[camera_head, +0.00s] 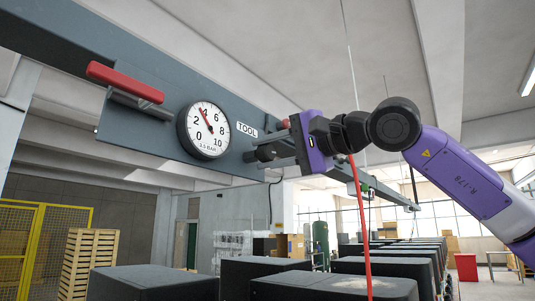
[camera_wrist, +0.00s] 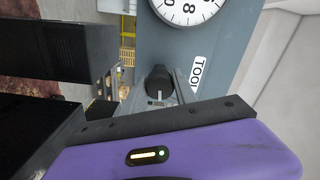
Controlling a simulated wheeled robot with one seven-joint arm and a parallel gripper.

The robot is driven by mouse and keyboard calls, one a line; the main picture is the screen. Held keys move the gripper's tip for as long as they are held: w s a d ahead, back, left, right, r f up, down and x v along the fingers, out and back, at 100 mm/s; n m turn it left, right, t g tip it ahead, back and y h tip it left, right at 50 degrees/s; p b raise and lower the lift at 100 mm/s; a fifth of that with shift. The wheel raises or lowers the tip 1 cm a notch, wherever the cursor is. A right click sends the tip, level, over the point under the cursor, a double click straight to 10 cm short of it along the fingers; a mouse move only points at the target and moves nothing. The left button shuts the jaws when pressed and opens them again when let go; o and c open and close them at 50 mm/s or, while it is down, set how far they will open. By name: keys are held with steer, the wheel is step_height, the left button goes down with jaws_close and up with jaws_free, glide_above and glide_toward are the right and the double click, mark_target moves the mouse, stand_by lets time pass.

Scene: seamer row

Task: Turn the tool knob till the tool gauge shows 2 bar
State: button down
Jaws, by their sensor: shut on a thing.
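The tool gauge (camera_head: 204,130) is a round white dial with a black rim. Its red needle points between 2 and 4, nearer 4, and small print on the dial seems to read 3.3 BAR. A TOOL label (camera_head: 247,130) is to its right. Below the label is the dark tool knob (camera_head: 262,155). My gripper (camera_head: 272,151), with a purple body, reaches in from the right and is shut on the knob. In the wrist view the black knob (camera_wrist: 157,80) with a pale mark shows between grey fingers; part of the gauge (camera_wrist: 185,8) shows at the top, cut off.
A red-handled lever (camera_head: 125,82) sits left of the gauge on the grey-blue beam (camera_head: 70,40). A red cable hangs below my wrist. Dark boxes (camera_head: 265,270) stand in rows below, with wooden pallets (camera_head: 90,260) and a yellow fence (camera_head: 25,245) at left.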

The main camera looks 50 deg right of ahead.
steer(key=shift+f+n, duration=0.1)
steer(key=shift+n, duration=2.1)
steer(key=shift+a, duration=0.1)
steer(key=c, duration=1)
jaws_free()
steer(key=s+b, duration=0.1)
steer(key=s, duration=0.7)
steer(key=shift+d, duration=0.2)
